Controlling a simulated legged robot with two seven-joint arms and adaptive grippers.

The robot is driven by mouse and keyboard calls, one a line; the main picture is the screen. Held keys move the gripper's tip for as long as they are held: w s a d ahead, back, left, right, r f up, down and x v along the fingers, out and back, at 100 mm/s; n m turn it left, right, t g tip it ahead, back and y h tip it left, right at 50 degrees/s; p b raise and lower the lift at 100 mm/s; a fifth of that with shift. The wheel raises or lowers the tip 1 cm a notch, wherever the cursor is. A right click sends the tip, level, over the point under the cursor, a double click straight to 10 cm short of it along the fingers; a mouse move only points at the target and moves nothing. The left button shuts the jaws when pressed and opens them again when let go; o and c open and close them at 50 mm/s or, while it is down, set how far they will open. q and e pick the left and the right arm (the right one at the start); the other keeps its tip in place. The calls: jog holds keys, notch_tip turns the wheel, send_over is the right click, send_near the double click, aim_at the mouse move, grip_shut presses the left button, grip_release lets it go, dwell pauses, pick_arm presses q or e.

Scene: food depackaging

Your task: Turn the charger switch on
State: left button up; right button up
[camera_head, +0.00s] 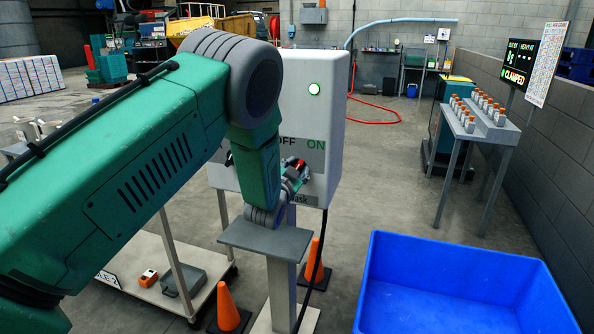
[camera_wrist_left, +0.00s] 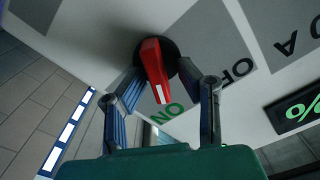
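The charger box (camera_head: 318,125) is a pale grey cabinet with a lit green lamp (camera_head: 314,89) and OFF and ON labels. Its red switch handle (camera_wrist_left: 154,68) sits on a dark round base in the left wrist view. The white-marked end of the handle points toward the green ON label (camera_wrist_left: 167,113). My left gripper (camera_head: 297,173) is at the box front. Its fingers stand apart on both sides of the handle; whether they touch it is unclear. My right gripper is out of view.
A blue bin (camera_head: 455,252) stands at the lower right. A grey pedestal (camera_head: 266,238) is below my left wrist, near orange cones (camera_head: 228,308). A bench with several orange-capped items (camera_head: 476,125) and a CLAMPED screen (camera_head: 517,66) are at the right.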

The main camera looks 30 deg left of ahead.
pick_arm(q)
jog(key=shift+f, duration=0.2)
jog(key=shift+s, duration=0.25)
jog(key=v, duration=1.1)
jog(key=shift+s+d, duration=0.2)
jog(key=shift+s, duration=0.05)
